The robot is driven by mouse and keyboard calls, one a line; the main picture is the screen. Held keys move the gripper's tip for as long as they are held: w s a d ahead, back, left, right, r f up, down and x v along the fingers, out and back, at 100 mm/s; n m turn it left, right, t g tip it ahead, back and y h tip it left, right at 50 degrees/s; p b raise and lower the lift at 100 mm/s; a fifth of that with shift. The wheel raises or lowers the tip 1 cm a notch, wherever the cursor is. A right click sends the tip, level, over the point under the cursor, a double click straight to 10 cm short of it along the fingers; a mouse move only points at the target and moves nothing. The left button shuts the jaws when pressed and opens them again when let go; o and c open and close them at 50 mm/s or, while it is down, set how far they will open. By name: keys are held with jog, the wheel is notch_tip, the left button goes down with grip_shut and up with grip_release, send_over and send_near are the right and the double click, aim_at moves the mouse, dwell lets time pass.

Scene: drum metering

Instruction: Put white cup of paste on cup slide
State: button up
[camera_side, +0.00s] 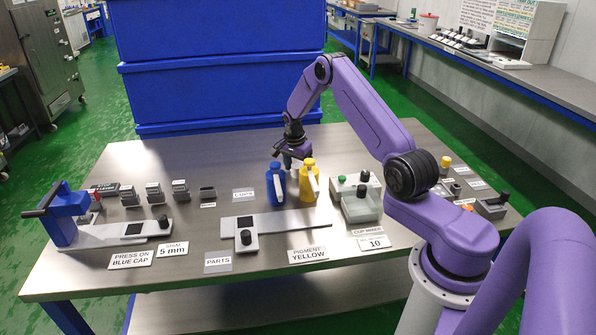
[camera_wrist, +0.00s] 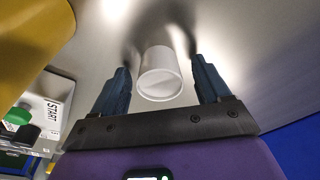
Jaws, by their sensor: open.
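The white cup (camera_wrist: 158,62) stands on the metal table in the wrist view, with its round end toward the camera. My gripper (camera_wrist: 161,72) is open, with one dark finger on each side of the cup and a visible gap to each. In the side view my gripper (camera_side: 291,158) is low over the table behind the blue and yellow bottles, and the cup is hidden there. A pale flat slide (camera_side: 290,221) with a dark square lies in front of the bottles; I cannot tell for sure that it is the cup slide.
The blue bottle (camera_side: 275,187) and yellow bottle (camera_side: 309,183) stand close in front of my gripper. A blue press (camera_side: 70,214) stands at the left. Large blue bins (camera_side: 220,60) rise behind the table.

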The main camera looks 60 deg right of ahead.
jog(key=c, duration=1.2)
